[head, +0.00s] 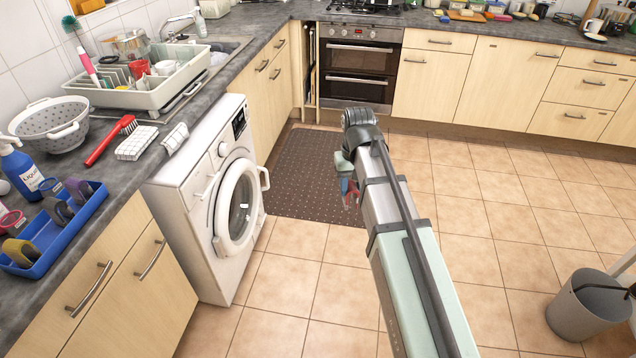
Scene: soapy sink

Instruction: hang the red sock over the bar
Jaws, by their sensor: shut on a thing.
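A small red piece with grey-blue beside it, which looks like the red sock (349,193), shows at the left side of my arm, below my gripper (345,170). The gripper is shut on it, above the dark mat. My own arm hides most of the sock and the fingertips. No bar can be told for certain; bar-shaped handles run across the oven doors (361,66) at the back, well beyond my gripper.
The white washing machine (207,190) stands left of my gripper, under the grey counter (155,110). A dark dotted mat (300,165) lies on the tiled floor. A grey bucket (580,312) stands at the lower right. The floor between arm and bucket is clear.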

